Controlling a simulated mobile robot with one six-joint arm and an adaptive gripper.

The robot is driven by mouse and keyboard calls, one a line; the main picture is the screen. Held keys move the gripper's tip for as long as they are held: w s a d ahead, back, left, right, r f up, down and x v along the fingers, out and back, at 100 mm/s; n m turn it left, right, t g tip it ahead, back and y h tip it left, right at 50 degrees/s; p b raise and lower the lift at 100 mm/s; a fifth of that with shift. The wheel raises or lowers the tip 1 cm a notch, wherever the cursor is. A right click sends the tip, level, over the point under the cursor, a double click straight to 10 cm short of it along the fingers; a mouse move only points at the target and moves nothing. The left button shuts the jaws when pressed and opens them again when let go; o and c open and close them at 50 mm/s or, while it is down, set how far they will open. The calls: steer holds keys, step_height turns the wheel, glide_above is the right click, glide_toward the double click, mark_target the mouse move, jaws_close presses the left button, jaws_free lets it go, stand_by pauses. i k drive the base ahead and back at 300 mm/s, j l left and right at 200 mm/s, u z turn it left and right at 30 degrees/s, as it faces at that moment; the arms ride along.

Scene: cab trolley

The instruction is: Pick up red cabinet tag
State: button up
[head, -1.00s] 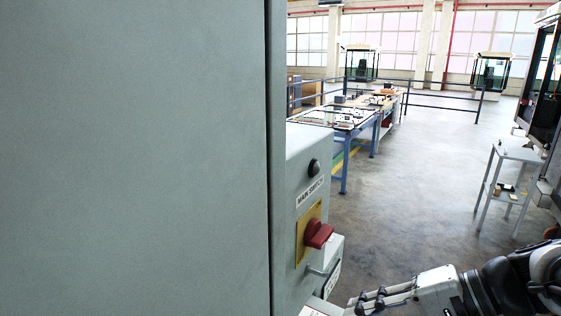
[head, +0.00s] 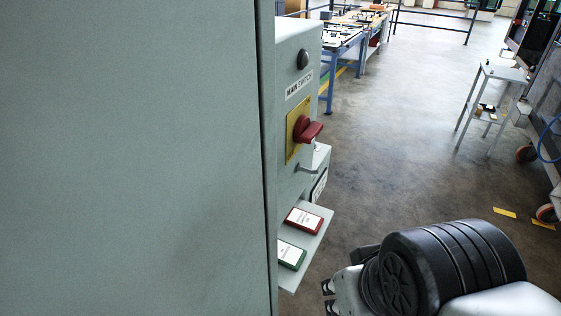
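The red cabinet tag (head: 304,221), a flat red-edged plate with a white printed label, lies on a small grey shelf (head: 316,237) on the side of the grey cabinet. A similar green tag (head: 291,254) lies nearer on the same shelf. My gripper (head: 328,297) is at the bottom of the head view, below and to the right of the shelf. Its two dark fingertips show apart with nothing seen between them. The rest of it is hidden behind my black arm link. It touches neither tag.
The large grey cabinet (head: 130,160) fills the left side. A red main switch handle (head: 308,129) and a small metal handle (head: 307,169) stick out above the shelf. The floor to the right is clear up to a small grey side table (head: 500,74).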

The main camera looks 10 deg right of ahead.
mark_target(310, 223)
steer(key=i+l+u, duration=0.15)
steer(key=l, duration=0.2)
steer(key=i+l+u, duration=0.15)
steer(key=l, duration=0.25)
steer(key=i+l+u, duration=0.15)
steer(key=l, duration=0.25)
steer(key=i+l+u, duration=0.15)
steer(key=l, duration=0.25)
steer(key=i+l+u, duration=0.15)
steer(key=l, duration=0.3)
steer(key=i, duration=0.05)
